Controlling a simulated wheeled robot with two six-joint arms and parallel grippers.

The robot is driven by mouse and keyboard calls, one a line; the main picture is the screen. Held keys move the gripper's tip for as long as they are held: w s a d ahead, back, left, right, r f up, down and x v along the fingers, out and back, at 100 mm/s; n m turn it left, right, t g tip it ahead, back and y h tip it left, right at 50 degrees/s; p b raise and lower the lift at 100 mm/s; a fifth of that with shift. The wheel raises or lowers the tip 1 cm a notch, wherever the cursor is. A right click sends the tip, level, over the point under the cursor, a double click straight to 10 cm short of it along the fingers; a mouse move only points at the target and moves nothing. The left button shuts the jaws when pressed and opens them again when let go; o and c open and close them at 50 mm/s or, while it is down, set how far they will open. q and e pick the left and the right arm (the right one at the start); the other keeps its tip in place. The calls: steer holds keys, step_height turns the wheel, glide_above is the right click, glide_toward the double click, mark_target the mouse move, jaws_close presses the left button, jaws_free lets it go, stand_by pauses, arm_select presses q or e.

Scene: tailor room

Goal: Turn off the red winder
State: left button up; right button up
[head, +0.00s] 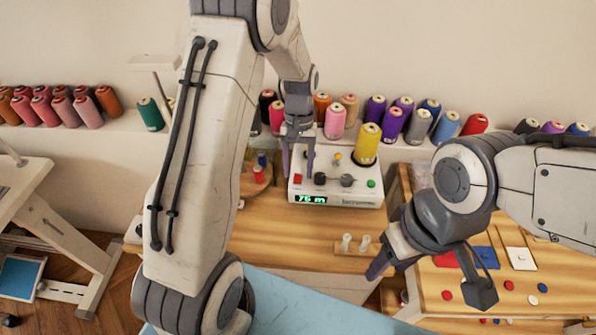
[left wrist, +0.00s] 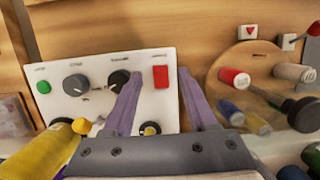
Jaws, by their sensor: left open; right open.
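The winder (head: 335,194) is a white box on the wooden table, with a red button (head: 298,179), two dark knobs (head: 347,181), a green button (head: 371,183) and a lit green display (head: 311,199) reading about "76 m". A yellow thread cone (head: 366,145) stands at its back right. My left gripper (head: 298,160) is open and empty at the winder's left end. In the left wrist view the red button (left wrist: 160,76) shows between its purple fingers (left wrist: 160,84); contact cannot be told. My right gripper (head: 430,280) is open and empty, right of and nearer than the winder.
A round wooden board (left wrist: 238,62) with small spools is beside the winder. A shelf behind holds several thread cones (head: 335,122). Two pale small spools (head: 346,242) stand in front. A wooden board with coloured pieces (head: 520,258) lies right.

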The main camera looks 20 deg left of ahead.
arm_select(q)
steer(key=v, duration=0.9)
